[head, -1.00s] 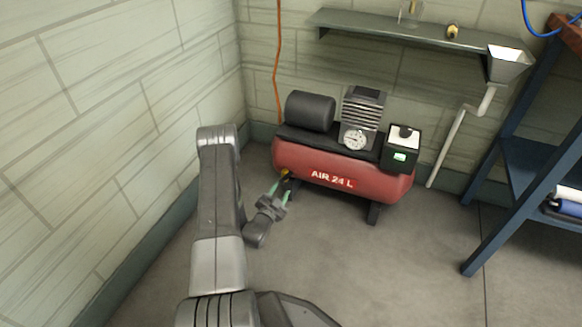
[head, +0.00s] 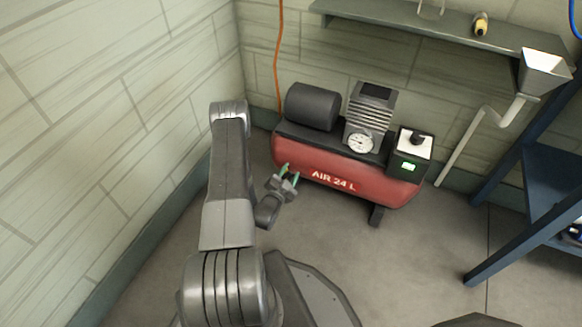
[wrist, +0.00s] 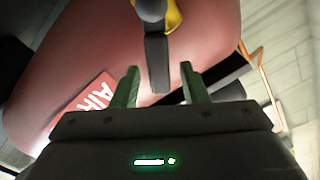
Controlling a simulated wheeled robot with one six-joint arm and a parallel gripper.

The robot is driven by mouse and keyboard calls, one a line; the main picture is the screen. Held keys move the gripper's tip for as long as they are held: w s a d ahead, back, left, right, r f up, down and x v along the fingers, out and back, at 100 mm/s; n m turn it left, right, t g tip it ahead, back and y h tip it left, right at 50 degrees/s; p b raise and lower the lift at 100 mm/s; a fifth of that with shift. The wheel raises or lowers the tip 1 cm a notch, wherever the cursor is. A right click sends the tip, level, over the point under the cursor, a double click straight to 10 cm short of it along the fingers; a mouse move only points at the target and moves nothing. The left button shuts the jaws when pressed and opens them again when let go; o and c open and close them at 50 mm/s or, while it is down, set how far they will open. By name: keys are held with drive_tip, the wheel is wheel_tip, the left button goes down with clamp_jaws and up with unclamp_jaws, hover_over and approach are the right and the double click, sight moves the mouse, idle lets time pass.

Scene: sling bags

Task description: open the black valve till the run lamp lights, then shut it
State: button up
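The black valve (wrist: 157,62) shows in the wrist view as a dark lever hanging straight down from a yellow fitting (wrist: 174,17) under the red tank. My gripper (wrist: 159,70) is open, its two green fingers on either side of the lever's lower end in the picture, with gaps on both sides. Contact does not show. In the head view my gripper (head: 290,171) is at the lower left of the red compressor tank (head: 322,176), and the valve cannot be made out there. A green light (head: 408,166) glows on the black box at the tank's right end; I cannot tell whether it is the run lamp.
A round gauge (head: 360,143) sits on the pump block. A grey shelf (head: 440,30) runs along the back wall, with a funnel (head: 545,68) at its right end. A blue rack (head: 545,190) stands on the right. The left wall is close to my arm; floor is clear in front.

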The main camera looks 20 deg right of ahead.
clamp_jaws()
